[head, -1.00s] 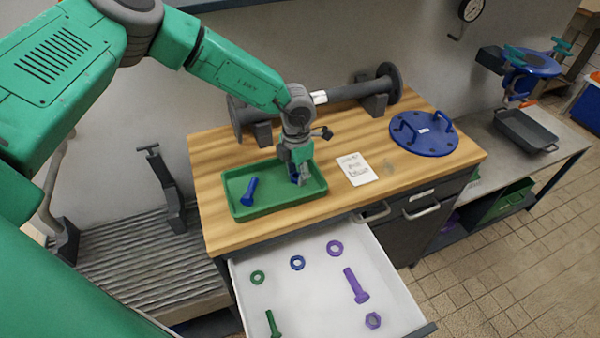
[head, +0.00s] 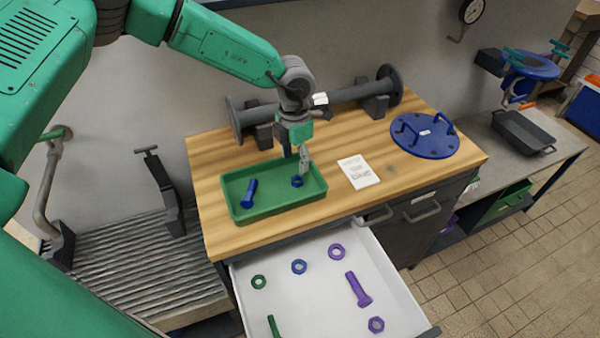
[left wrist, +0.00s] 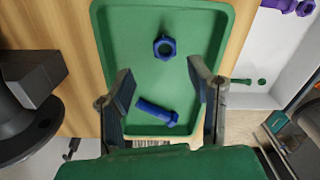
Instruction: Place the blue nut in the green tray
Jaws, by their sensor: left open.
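The blue nut (head: 297,181) lies flat in the green tray (head: 262,211), in its right part; it also shows in the left wrist view (left wrist: 164,47). A blue bolt (head: 250,193) lies in the same tray to its left, and it also shows in the left wrist view (left wrist: 157,112). My left gripper (head: 297,155) is above the tray, apart from the nut. Its fingers are spread and empty in the left wrist view (left wrist: 167,88). My right gripper is not in view.
An open drawer (head: 310,305) below the wooden top holds a blue washer (head: 299,267), a green washer (head: 259,282), and purple parts. A grey pipe (head: 343,95) stands behind the tray. A paper card (head: 358,171) and a blue flange cover (head: 424,135) are to the right.

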